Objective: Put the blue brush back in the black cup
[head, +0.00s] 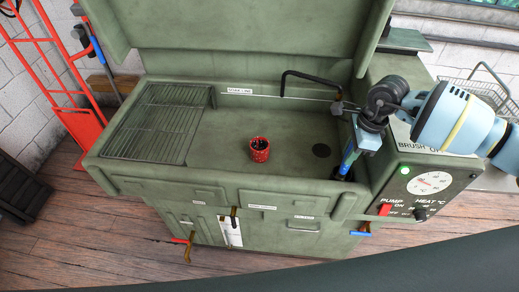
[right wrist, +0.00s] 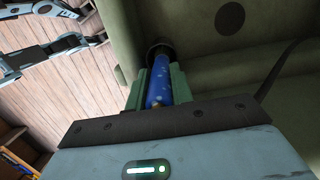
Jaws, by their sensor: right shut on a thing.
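The blue brush (head: 349,156) is upright at the right side of the washer basin. My right gripper (head: 352,146) is shut on it from above. In the right wrist view the brush's blue handle (right wrist: 159,85) with pale spots runs between the green fingers. A dark round thing (head: 341,174) is around or at the brush's lower end, by the basin's right front corner. It also shows in the right wrist view (right wrist: 160,50). I take it for the black cup, but cannot tell whether the brush is inside. My left gripper is not clearly seen.
A red cup with white spots (head: 260,150) stands mid-basin. A black bent spout (head: 310,77) rises at the back. A wire rack (head: 158,122) fills the basin's left side. A control panel (head: 431,187) is at the right.

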